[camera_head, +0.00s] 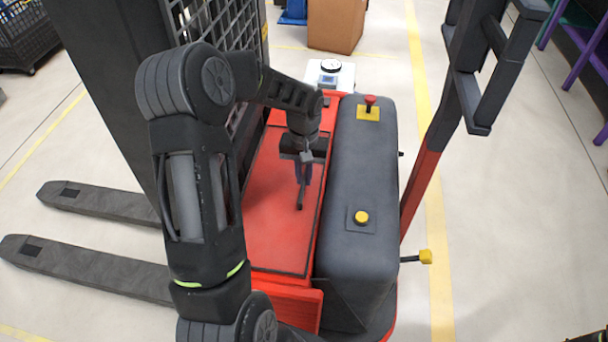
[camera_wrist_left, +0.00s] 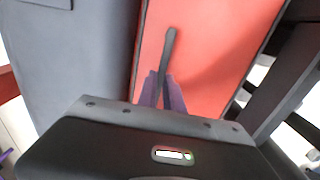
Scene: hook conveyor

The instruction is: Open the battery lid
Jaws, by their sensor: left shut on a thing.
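The battery lid (camera_head: 263,222) is a flat red panel with a dark rim on top of the forklift body, and it lies closed. A thin dark handle (camera_head: 300,196) stands on it near its right side. My left gripper (camera_head: 303,177) is over the lid, its fingers shut on the handle. In the left wrist view the purple-grey fingers (camera_wrist_left: 163,92) close around the lower part of the handle (camera_wrist_left: 169,50), with the red lid (camera_wrist_left: 212,45) behind.
A dark grey cover (camera_head: 358,180) with a red button (camera_head: 370,100) and a yellow button (camera_head: 361,217) stands right of the lid. The mast (camera_head: 115,70) rises at left, with forks (camera_head: 80,265) low on the floor. A cardboard box (camera_head: 336,25) stands behind.

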